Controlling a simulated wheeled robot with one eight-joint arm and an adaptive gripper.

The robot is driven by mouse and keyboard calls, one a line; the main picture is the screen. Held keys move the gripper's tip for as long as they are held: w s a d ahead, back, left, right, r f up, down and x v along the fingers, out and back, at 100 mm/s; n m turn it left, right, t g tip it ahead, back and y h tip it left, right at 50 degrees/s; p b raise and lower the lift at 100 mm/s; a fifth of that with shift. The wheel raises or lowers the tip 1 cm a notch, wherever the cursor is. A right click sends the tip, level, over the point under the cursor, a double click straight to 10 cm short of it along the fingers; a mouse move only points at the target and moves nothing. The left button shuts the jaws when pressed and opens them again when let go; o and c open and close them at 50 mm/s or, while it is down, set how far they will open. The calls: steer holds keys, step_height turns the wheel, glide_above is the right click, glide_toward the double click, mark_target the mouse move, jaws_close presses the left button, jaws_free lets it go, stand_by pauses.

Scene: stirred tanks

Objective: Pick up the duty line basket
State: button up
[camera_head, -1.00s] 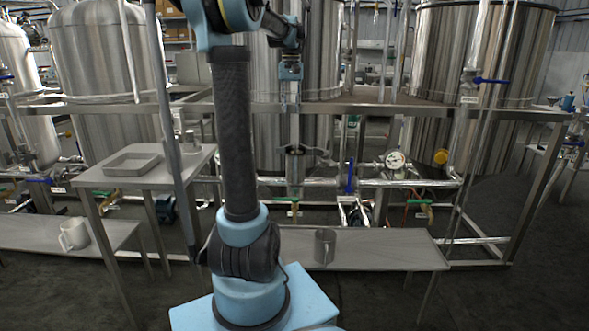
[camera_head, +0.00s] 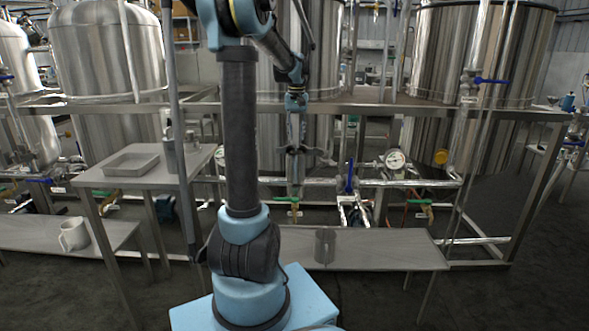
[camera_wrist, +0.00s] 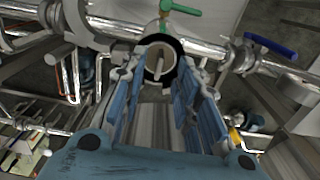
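An upright metal strainer housing (camera_head: 295,175) stands on the pipework in front of the middle tank. In the wrist view its round mouth has a dark ring (camera_wrist: 178,49), with a pale bar (camera_wrist: 160,62) inside that may be the duty line basket's handle; the rest of the inside is hidden. My gripper (camera_head: 296,150) points down over the housing. In the wrist view my gripper (camera_wrist: 158,88) is open, its blue fingers on either side of the mouth with nothing visibly held. I cannot tell whether the fingers touch the housing.
A metal mug (camera_head: 325,246) stands on the low bench (camera_head: 385,250). A shallow tray (camera_head: 131,164) lies on the left side table (camera_head: 105,181). Pipes, a gauge (camera_head: 395,160) and a blue-handled valve (camera_head: 349,178) crowd the housing.

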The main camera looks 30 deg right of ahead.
steer(key=shift+a+f, duration=0.1)
steer(key=shift+f, duration=2.8)
steer(key=shift+c, duration=0.5)
jaws_close()
